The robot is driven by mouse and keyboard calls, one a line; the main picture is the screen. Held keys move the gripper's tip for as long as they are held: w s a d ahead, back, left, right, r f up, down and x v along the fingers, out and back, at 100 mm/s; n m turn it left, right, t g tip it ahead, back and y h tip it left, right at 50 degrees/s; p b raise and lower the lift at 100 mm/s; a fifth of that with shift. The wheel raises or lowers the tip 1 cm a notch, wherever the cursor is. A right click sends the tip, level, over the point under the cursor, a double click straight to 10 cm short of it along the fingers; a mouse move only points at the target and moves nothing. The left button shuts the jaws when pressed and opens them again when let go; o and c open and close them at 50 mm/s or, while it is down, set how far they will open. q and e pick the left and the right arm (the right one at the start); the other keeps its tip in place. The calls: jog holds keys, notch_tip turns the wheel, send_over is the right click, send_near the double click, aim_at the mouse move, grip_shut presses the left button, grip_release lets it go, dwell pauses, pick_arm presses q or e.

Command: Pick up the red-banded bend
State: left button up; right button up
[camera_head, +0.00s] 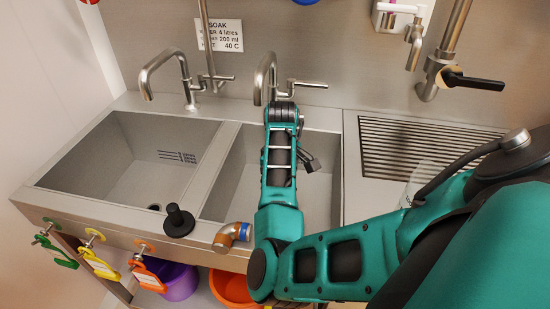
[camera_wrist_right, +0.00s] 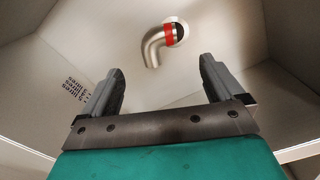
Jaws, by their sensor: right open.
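The red-banded bend (camera_wrist_right: 153,45) is a grey metal elbow with a red band at one end. In the right wrist view it lies on the sink floor, its banded end beside a round drain opening (camera_wrist_right: 180,31). My right gripper (camera_wrist_right: 160,70) is open and empty, with the bend ahead of it between the directions of the two fingers, apart from both. In the head view my right gripper (camera_head: 309,160) reaches into the right sink basin (camera_head: 322,185), and my arm hides the bend there. My left gripper is not in view.
The left basin (camera_head: 125,165) looks empty. Taps (camera_head: 170,75) stand behind the basins. A slatted drainer (camera_head: 415,145) lies to the right.

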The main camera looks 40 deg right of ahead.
jog(key=f, duration=0.7)
jog(key=shift+s+d+f, duration=0.15)
jog(key=shift+s+f, duration=0.05)
jog(key=shift+c, duration=0.3)
